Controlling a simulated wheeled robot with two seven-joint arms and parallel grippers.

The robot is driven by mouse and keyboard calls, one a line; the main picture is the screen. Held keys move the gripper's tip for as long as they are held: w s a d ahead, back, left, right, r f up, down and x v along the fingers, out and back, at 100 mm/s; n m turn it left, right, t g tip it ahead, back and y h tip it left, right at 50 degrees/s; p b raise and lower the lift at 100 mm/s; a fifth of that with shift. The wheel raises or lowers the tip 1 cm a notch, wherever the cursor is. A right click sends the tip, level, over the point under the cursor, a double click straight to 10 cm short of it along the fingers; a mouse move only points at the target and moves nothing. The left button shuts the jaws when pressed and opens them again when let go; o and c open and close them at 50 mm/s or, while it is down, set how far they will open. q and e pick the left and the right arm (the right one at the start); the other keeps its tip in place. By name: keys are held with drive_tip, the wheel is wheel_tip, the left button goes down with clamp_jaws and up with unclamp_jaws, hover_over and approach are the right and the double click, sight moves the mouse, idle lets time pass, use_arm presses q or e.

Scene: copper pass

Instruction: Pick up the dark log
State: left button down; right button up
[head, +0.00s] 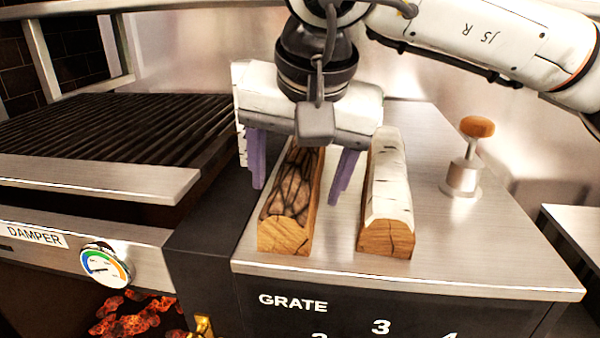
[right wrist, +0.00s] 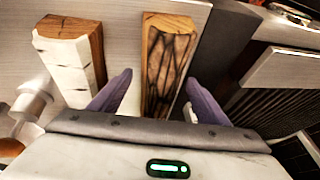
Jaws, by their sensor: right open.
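The dark log (head: 290,195), a split piece with cracked black bark and pale cut wood, lies lengthwise on the steel counter. My right gripper (head: 300,185) is open above it, with one purple finger on each side of the log. In the right wrist view the dark log (right wrist: 167,65) lies between the two spread fingertips of the gripper (right wrist: 158,85), with gaps on both sides. The far part of the log is hidden under the gripper in the head view. My left gripper is not in view.
A white-barked log (head: 388,190) lies close to the right of the dark log. A steel press with a wooden knob (head: 477,127) stands further right. The grill bars (head: 110,125) and a damper gauge (head: 104,264) are at left. Glowing coals (head: 135,314) lie below.

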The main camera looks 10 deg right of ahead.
drive_tip(key=shift+f, duration=0.2)
idle(0.3)
drive_tip(key=c, duration=1.7)
drive_tip(key=shift+r, duration=0.2)
drive_tip(key=shift+c, duration=0.2)
